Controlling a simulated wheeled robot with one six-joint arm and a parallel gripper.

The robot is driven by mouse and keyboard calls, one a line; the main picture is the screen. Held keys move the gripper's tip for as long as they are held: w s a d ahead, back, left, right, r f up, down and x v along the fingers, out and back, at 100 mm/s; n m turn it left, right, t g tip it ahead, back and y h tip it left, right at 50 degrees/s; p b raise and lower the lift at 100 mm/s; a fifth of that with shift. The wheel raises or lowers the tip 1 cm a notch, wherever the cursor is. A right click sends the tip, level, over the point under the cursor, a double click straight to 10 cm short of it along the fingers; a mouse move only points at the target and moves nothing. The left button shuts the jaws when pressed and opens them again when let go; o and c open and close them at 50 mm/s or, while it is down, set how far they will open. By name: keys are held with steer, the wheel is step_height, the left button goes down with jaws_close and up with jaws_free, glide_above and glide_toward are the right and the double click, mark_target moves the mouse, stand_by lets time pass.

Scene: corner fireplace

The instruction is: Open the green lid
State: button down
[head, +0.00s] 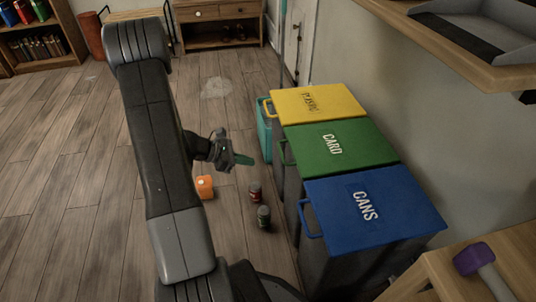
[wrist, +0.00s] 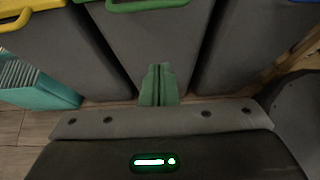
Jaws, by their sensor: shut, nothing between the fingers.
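The green lid (head: 334,146), marked CARD, lies closed on the middle of three grey bins against the wall. Its green handle loop (head: 287,152) sticks out at the front edge. In the wrist view the green handle (wrist: 146,5) shows at the top edge, above the bin's grey front. My gripper (head: 243,159) is left of the bin, lower than the lid and apart from the handle. Its green fingertips (wrist: 158,85) are together and empty, pointing at the front of the middle bin.
The yellow PLASTIC lid (head: 318,102) and blue CANS lid (head: 372,207) flank it, both closed. A teal crate (head: 264,130) stands beside the yellow-lidded bin. Two cans (head: 264,217) and an orange object (head: 204,187) are on the floor. A purple-headed mallet (head: 474,259) lies on a wooden surface.

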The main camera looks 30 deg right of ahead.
steer(key=b+x, duration=0.3)
steer(key=x, duration=0.7)
steer(key=shift+s+d+r, duration=0.1)
steer(key=shift+d+r, duration=0.05)
steer(key=shift+r, duration=0.9)
steer(key=shift+s+d+r, duration=0.1)
steer(key=shift+d+r, duration=0.1)
steer(key=shift+r, duration=0.85)
steer(key=s+d+r+y+p, duration=0.1)
steer(key=d+r+p, duration=0.3)
steer(key=r+p, duration=0.6)
steer(key=s+d+r+t+y+p, duration=0.1)
steer(key=d+r+y+p, duration=0.2)
steer(key=r+p, duration=0.7)
steer(key=s+d+r+y+p, duration=0.1)
steer(key=d+r+p, duration=0.4)
steer(key=r+p, duration=0.5)
steer(key=shift+s+r+t+y+p, duration=0.3)
steer(key=shift+s+t+y+p, duration=0.1)
steer(key=shift+p, duration=2.5)
steer(key=shift+d, duration=0.1)
